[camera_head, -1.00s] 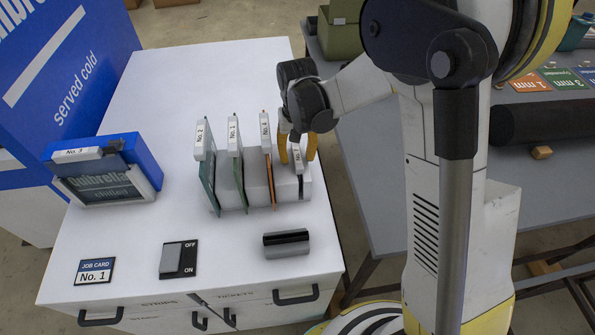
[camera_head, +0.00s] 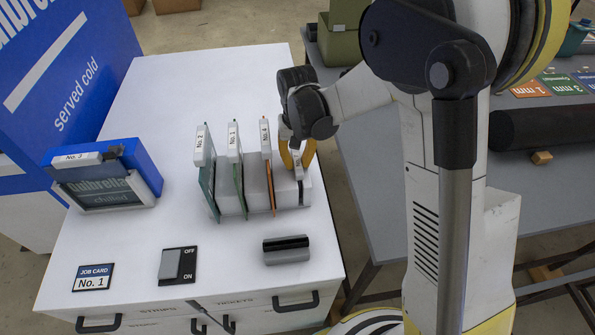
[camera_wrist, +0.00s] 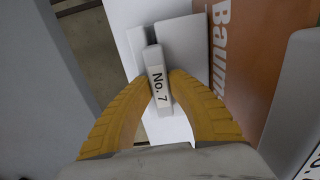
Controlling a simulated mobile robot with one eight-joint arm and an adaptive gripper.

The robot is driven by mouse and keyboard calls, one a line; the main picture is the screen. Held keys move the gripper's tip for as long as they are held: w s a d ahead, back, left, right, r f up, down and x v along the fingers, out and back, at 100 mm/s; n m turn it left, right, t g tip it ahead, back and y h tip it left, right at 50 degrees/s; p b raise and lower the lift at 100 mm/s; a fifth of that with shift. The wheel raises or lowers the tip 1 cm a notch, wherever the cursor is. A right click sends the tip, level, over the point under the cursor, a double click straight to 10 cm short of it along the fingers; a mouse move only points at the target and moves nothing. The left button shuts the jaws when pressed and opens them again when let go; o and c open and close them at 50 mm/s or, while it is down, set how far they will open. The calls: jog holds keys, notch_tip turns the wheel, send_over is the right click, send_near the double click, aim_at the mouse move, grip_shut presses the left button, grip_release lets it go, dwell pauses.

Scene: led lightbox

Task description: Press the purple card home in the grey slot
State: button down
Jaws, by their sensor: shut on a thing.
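My gripper (camera_head: 298,168) is at the right end of the pale card rack. Its yellow fingers are shut on the white handle marked No. 7 (camera_wrist: 157,75), one fingertip on each side of it. The handle also shows in the head view (camera_head: 298,160). The No. 7 card is seen edge-on or hidden, so its colour cannot be told. No purple face shows in either view.
The rack (camera_head: 292,192) also holds cards No. 2 (camera_head: 208,180), No. 1 (camera_head: 238,175) and orange-faced No. 4 (camera_head: 270,180). A blue lightbox (camera_head: 147,170) with card No. 3 stands left. A switch (camera_head: 178,265) and job card (camera_head: 93,277) lie in front.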

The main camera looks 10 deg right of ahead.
jog(key=shift+r, duration=0.15)
jog(key=shift+r+p, duration=0.6)
jog(key=shift+r, duration=0.2)
jog(key=shift+r, duration=0.1)
jog(key=shift+r+p, duration=2.5)
jog(key=shift+r, duration=1.45)
jog(key=shift+f, duration=0.1)
